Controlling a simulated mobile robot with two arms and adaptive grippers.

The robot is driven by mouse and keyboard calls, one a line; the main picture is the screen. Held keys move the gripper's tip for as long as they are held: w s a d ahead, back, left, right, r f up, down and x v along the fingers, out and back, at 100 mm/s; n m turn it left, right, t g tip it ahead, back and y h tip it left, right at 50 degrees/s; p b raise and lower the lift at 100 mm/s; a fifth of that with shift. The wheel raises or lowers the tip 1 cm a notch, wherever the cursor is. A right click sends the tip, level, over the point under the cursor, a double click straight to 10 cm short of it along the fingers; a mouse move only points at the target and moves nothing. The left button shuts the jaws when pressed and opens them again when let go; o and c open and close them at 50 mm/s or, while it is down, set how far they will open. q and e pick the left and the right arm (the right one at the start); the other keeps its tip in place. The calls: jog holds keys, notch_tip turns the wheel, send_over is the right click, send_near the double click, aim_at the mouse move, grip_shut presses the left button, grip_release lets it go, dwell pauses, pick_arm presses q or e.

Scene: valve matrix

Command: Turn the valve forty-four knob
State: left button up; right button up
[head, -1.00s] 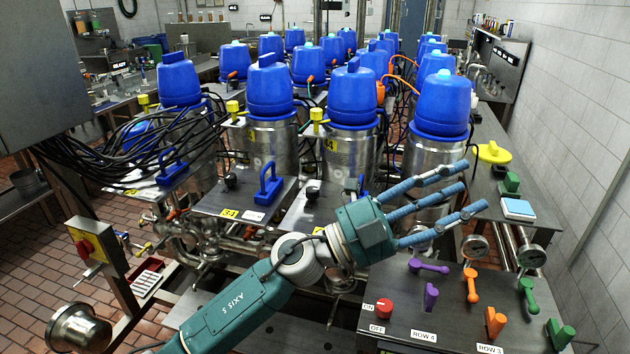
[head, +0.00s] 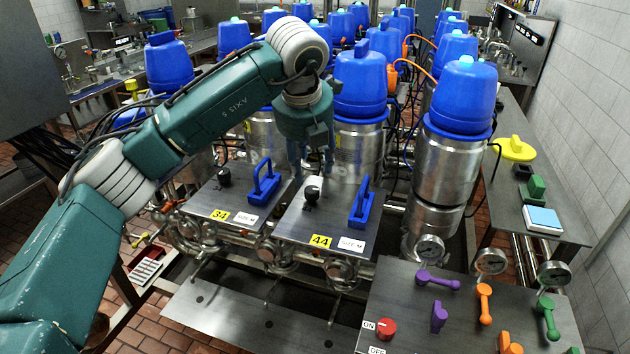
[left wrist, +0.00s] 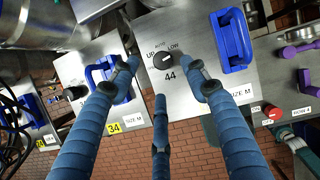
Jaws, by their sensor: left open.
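The valve forty-four knob (head: 311,192) is a small black knob on the grey panel (head: 293,225) with the yellow 44 label. In the left wrist view the knob (left wrist: 164,60) sits between UP and LOW marks, above a printed 44. My left gripper (head: 310,168) is open and points down just behind the knob in the head view. In the left wrist view its blue fingers (left wrist: 158,80) are spread around the knob's area, apart from it as far as I can tell. My right gripper is out of view.
A blue handle (head: 362,205) stands right of the knob on the same panel. The neighbouring 34 panel (head: 205,203) has its own knob (head: 224,176) and blue handle (head: 263,180). Blue-topped metal tanks (head: 360,85) stand close behind. A control console (head: 400,300) is at the front right.

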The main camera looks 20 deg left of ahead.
aim_at(312, 190)
pick_arm(q)
notch_tip(312, 190, down, 3)
jog(key=shift+a+f+p, duration=0.15)
jog(key=shift+f+p, duration=0.05)
jog(key=shift+p, duration=0.9)
jog(key=x, duration=0.2)
jog(key=p+x, duration=0.1)
jog(key=x, duration=0.1)
jog(key=shift+w+f, duration=0.15)
jog(key=shift+w, duration=0.25)
jog(key=shift+w+f+p, duration=0.1)
jog(key=shift+f+p, duration=0.15)
jog(key=shift+p, duration=0.05)
jog(key=shift+f, duration=0.1)
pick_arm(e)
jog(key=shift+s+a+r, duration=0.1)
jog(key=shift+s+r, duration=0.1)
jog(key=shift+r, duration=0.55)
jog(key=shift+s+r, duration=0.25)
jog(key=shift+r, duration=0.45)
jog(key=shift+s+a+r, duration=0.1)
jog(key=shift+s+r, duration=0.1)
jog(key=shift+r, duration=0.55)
